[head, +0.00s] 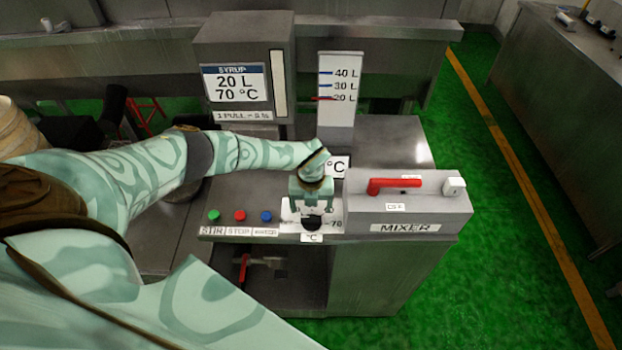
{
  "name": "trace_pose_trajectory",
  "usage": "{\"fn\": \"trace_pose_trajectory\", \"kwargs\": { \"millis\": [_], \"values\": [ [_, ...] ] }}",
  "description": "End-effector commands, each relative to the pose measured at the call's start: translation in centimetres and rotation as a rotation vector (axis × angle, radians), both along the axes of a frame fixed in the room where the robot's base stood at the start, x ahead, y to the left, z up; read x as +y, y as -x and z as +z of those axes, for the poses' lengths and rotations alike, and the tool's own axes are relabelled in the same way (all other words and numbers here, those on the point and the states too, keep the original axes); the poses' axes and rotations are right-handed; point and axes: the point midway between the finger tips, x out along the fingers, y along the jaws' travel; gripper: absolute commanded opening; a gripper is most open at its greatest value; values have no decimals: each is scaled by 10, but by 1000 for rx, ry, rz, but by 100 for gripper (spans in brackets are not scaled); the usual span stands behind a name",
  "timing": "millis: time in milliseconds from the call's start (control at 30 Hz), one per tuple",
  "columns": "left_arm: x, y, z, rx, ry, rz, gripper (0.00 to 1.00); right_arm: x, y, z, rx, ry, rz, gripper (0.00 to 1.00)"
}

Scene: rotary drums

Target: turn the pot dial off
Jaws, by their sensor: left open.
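The pot dial (312,223) is a small dark knob on a white scale plate on the machine's front panel. A "70" mark shows to its right and a "°C" label below it. My left gripper (313,211) is open and points down right over the dial. It hides the dial's upper part and much of the scale, so I cannot tell which mark the dial points to. I cannot tell whether the fingers touch the knob. My right gripper is not in view.
Green, red and blue buttons (240,216) sit left of the dial. A mixer box (408,207) with a red lever (394,185) stands close on its right. A syrup box (245,60) and a level gauge (338,97) stand behind. A red-handled valve (244,268) is below.

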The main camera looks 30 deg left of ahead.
Motion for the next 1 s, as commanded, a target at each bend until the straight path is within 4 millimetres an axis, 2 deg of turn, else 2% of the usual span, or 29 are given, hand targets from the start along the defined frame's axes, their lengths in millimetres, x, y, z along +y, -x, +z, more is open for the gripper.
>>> {"fn": "trace_pose_trajectory", "kwargs": {
  "millis": [33,200,400,600,1000],
  "values": [
    [1,-1,19,-4,0,-2,78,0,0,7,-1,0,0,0],
    [1,-1,64,-4,-1,0,78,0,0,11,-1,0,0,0],
    [1,-1,103,-2,0,1,78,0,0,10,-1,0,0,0],
    [1,0,119,-1,-1,2,78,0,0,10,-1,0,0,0],
    [0,0,120,0,0,1,78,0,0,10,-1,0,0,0]
  ]
}}
